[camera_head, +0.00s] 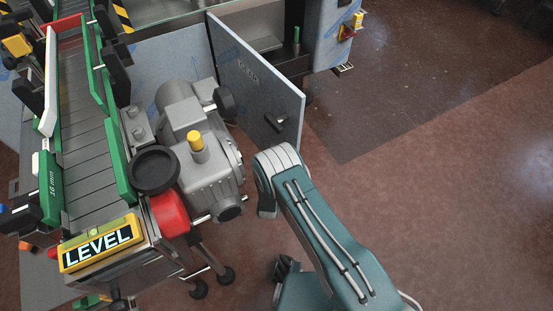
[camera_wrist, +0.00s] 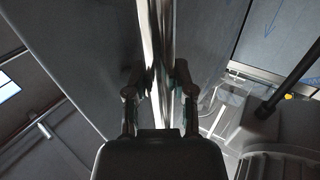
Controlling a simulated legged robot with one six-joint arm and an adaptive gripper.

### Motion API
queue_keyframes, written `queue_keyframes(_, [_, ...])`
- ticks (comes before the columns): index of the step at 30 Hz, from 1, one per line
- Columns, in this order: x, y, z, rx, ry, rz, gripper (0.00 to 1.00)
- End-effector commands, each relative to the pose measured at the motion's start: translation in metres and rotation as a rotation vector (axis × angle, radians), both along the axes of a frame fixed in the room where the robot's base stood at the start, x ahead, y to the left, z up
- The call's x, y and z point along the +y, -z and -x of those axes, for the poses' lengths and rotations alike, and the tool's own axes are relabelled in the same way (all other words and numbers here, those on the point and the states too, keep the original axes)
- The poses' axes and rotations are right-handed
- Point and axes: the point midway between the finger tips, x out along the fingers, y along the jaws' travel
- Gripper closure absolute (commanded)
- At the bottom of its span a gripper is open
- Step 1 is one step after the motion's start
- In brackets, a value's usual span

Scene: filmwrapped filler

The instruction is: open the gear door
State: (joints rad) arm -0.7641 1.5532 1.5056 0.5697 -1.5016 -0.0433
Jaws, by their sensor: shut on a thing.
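The gear door (camera_head: 258,85) is a grey panel with faint lettering and a small dark handle (camera_head: 279,122). It stands swung out from the cabinet, hinged at its upper left side in the head view. In the wrist view the bright, narrow edge of a grey panel (camera_wrist: 160,40), which looks like this door, runs between my fingers. My gripper (camera_wrist: 159,78) has one finger on each side of that edge and is shut on it. In the head view my arm stands just below the door's free corner, and the fingers cannot be made out there.
A grey motor and gearbox (camera_head: 205,165) with a yellow cap stands left of the door. A green-sided conveyor (camera_head: 85,120) with a yellow LEVEL sign (camera_head: 98,243) runs along the left. The cabinet (camera_head: 332,35) is behind. Brown floor (camera_head: 450,170) on the right is clear.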

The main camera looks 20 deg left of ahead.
Motion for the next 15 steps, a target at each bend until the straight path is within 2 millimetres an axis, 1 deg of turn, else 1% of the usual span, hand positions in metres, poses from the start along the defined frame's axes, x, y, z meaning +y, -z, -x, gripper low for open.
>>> queue_keyframes(6, [-0.0002, 0.0006, 0.0003, 0.001, 0.000, 0.001, 1.00])
queue_keyframes(7, [-0.0003, 0.0006, 0.0003, 0.001, 0.000, 0.001, 0.54])
queue_keyframes(8, [-0.0002, 0.0006, 0.0002, 0.001, 0.000, 0.001, 0.41])
queue_keyframes(9, [-0.0002, 0.0006, 0.0002, 0.001, 0.000, 0.001, 0.32])
queue_keyframes(15, [-0.0002, 0.0003, 0.0001, 0.001, 0.000, 0.000, 0.32])
